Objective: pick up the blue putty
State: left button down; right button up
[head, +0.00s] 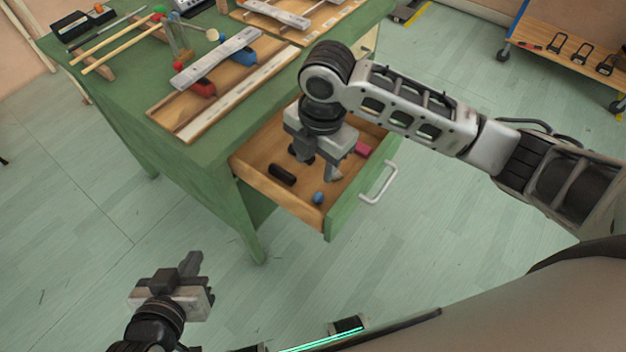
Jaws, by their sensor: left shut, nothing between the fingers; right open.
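A small rounded blue lump (318,198), which looks like the blue putty, lies in the open wooden drawer (258,181) near its front corner. My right gripper (319,169) points down into the drawer, open, with its fingers apart. It is behind the blue lump in the picture, and the lump is outside the fingers. I cannot tell how high the fingertips are above the drawer floor. My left gripper (194,266) is shut and empty, low over the floor at the lower left, away from the desk.
On the green desk (110,85), a metal bar (216,57) rests on red and blue supports over a wooden board. An orange shelf (570,50) stands far right.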

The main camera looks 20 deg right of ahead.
jog(key=d, duration=0.1)
jog(key=b, duration=0.2)
send_over(319, 196)
jog(key=shift+n+h, duration=0.4)
jog(key=f, duration=0.6)
jog(key=s+f, duration=0.1)
jog(key=f, duration=0.2)
jog(key=shift+w+f+b, duration=0.1)
jog(key=shift+w+f, duration=0.05)
jog(key=shift+f, duration=0.8)
jog(key=shift+w+f+b, duration=0.1)
jog(key=shift+w+f, duration=0.1)
jog(key=shift+f, duration=0.8)
jog(key=shift+w+f+b, duration=0.1)
jog(key=shift+w+f, duration=0.05)
jog(key=shift+f, duration=0.8)
grip_shut()
